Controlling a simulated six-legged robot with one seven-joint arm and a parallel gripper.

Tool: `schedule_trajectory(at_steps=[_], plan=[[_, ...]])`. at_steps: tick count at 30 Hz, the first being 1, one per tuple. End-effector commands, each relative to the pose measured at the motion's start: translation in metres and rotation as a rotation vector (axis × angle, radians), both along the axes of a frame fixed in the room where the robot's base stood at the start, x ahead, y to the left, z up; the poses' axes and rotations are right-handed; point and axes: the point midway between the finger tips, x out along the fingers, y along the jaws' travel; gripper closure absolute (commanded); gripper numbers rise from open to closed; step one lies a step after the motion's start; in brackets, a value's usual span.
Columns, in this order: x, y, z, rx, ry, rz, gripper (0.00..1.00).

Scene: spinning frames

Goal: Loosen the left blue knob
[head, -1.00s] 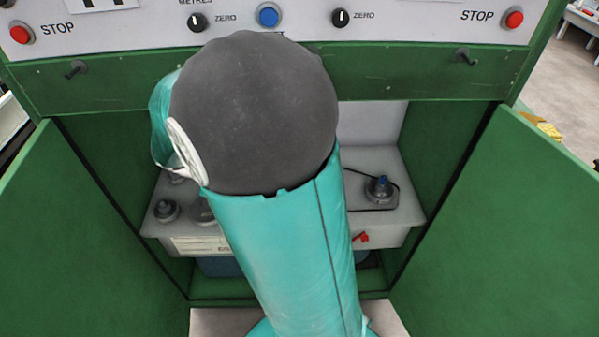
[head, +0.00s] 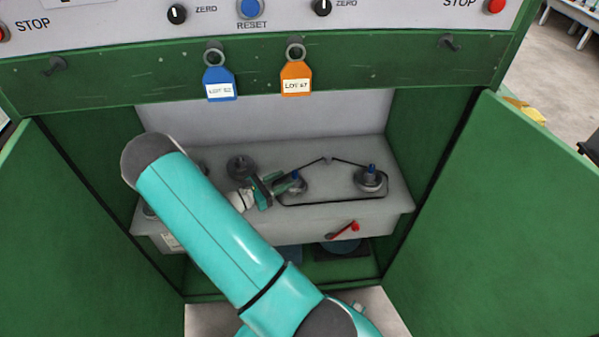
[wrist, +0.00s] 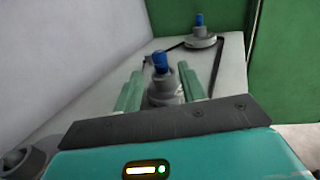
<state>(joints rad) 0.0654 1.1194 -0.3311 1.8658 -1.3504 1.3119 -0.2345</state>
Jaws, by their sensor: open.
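The left blue knob (head: 295,174) sits on top of a grey round fitting on the grey shelf inside the cabinet. It also shows upright in the wrist view (wrist: 160,62), centred between my fingers. My gripper (wrist: 160,72) is open, with one green finger to each side of the knob's line; no contact shows, and I cannot tell how far the tips reach past it. In the head view my gripper (head: 284,184) comes in from the left, close to the fitting. The right blue knob (head: 371,168) stands on a similar fitting further right, clear of my gripper.
A black cord or belt (head: 325,162) runs between the two fittings. Dark fittings (head: 239,166) stand left on the shelf (head: 340,212). A red lever (head: 352,228) is on its front. Green doors (head: 465,195) stand open on both sides. Blue (head: 219,84) and orange (head: 296,79) tags hang above.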

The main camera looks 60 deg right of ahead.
Motion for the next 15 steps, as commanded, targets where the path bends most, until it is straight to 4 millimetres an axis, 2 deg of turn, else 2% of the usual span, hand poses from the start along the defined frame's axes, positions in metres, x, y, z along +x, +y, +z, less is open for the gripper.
schedule_trajectory(at_steps=[5,15], plan=[[-0.007,-0.016,0.0,-0.003,0.004,-0.002,0.59],[-0.025,-0.062,0.0,-0.001,0.002,-0.002,0.59]])
